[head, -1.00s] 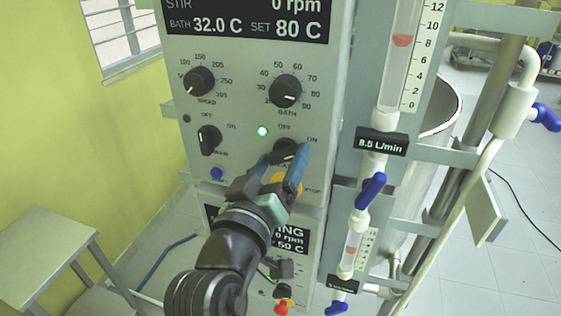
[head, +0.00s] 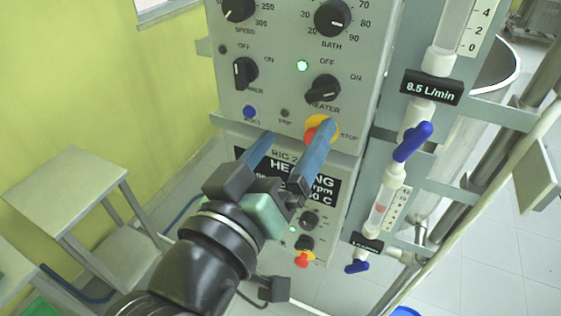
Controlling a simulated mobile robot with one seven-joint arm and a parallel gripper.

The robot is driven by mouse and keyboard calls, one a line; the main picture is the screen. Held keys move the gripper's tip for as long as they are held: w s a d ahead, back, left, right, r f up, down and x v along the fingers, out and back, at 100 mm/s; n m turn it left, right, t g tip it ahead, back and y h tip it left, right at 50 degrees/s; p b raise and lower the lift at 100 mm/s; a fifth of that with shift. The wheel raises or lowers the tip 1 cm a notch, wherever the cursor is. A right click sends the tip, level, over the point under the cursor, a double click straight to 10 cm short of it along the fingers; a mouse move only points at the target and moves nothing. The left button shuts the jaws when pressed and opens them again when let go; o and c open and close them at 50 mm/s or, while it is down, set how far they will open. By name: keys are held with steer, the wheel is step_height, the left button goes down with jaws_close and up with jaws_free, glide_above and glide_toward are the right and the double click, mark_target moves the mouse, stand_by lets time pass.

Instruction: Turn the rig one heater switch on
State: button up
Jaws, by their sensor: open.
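The heater switch (head: 323,89) is a black knob on the upper grey panel, with OFF marked above and ON at its right. Its bar lies slanted, with one end toward the ON mark. A green lamp (head: 303,66) is lit at its upper left. My gripper (head: 297,135) is open and empty, with its two blue fingers apart, below the switch in the picture. The right finger covers part of the red and yellow stop button (head: 318,127). I cannot tell whether it touches the panel.
The stirrer switch (head: 244,72) stands upright at the left, and the bath dial (head: 332,18) is above. Flow tubes with blue valves (head: 413,142) stand at the right. A small table (head: 70,190) is at the left.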

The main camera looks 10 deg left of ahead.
steer(key=v, duration=0.2)
steer(key=shift+s+a, duration=0.1)
steer(key=shift+s, duration=0.2)
steer(key=shift+w+r, duration=0.1)
